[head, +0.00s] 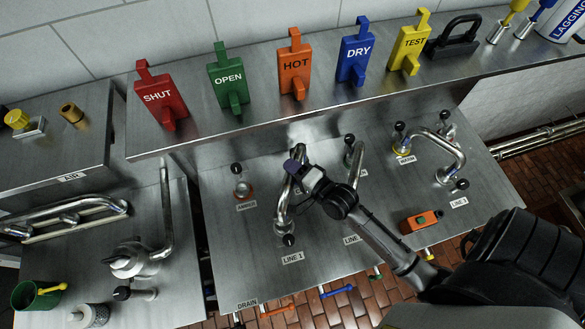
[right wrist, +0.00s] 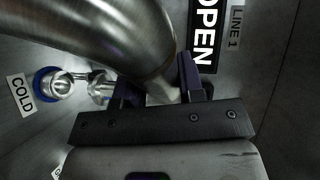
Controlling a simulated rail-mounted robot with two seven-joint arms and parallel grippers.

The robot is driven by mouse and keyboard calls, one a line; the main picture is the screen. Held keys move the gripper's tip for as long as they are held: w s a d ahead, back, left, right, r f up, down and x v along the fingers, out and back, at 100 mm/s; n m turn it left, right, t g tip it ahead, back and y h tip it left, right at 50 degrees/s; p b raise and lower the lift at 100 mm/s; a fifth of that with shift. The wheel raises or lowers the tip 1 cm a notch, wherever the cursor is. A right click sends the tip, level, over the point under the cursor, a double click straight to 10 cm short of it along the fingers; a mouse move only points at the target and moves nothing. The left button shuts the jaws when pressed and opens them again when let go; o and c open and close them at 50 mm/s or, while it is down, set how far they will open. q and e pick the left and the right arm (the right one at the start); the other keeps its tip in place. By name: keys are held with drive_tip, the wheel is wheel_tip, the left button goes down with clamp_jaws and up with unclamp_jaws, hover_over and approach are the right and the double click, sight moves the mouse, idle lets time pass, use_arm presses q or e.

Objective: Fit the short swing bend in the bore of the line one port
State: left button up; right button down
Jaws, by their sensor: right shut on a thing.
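My right gripper (head: 299,174) is shut on a curved steel swing bend (head: 284,200), over the left part of the valve panel (head: 225,275). In the right wrist view the bend (right wrist: 110,35) rises large from between the dark jaws (right wrist: 160,92). The bend's lower end meets the line one port (head: 282,222) in the head view, behind the LINE 1 label (head: 292,257); I cannot tell whether it is inside the bore. The blue-ringed COLD port (right wrist: 50,84) shows in the right wrist view, apart from the jaws. My left gripper is out of view.
Another bend (head: 357,165) stands to the right, and a larger one (head: 440,143) spans WARM and LINE 3. An orange box (head: 421,222) lies on the panel. A shelf (head: 330,100) with coloured tags, including SHUT (head: 160,96) and OPEN (head: 228,78), runs behind.

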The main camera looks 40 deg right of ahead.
drive_tip(key=shift+r, duration=0.1)
drive_tip(key=shift+p, duration=0.35)
wheel_tip(320, 180, down, 6)
drive_tip(key=b, duration=0.3)
drive_tip(key=shift+b, duration=0.3)
drive_tip(key=shift+r, duration=0.1)
idle(0.3)
drive_tip(key=shift+p, duration=0.3)
idle(0.5)
drive_tip(key=shift+p, duration=0.3)
idle(0.3)
idle(0.5)
